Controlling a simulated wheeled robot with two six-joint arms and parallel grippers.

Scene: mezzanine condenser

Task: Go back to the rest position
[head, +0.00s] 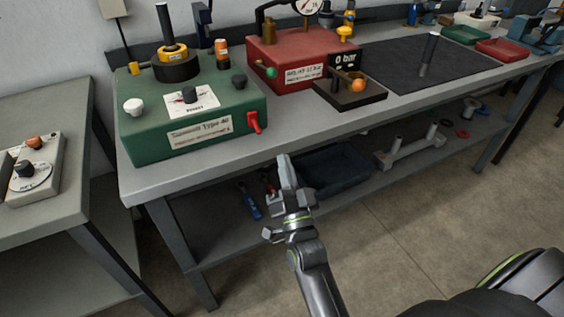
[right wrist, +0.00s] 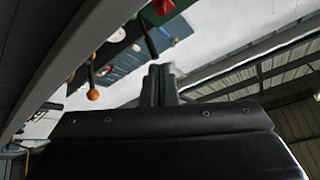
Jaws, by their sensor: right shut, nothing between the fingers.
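My right gripper (head: 285,172) is in front of the workbench edge in the head view, with its arm coming up from the bottom. Its fingers are shut together and hold nothing. In the right wrist view the shut fingers (right wrist: 160,80) point up past the bench edge towards the wall and roof. The gripper looks apart from the bench. My left gripper is not in view.
The workbench (head: 180,186) carries a green box (head: 150,135), a red box (head: 270,60) with a gauge, and a dark mat (head: 440,62). A dark bin (head: 335,170) sits on its lower shelf. A side table (head: 60,95) stands left.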

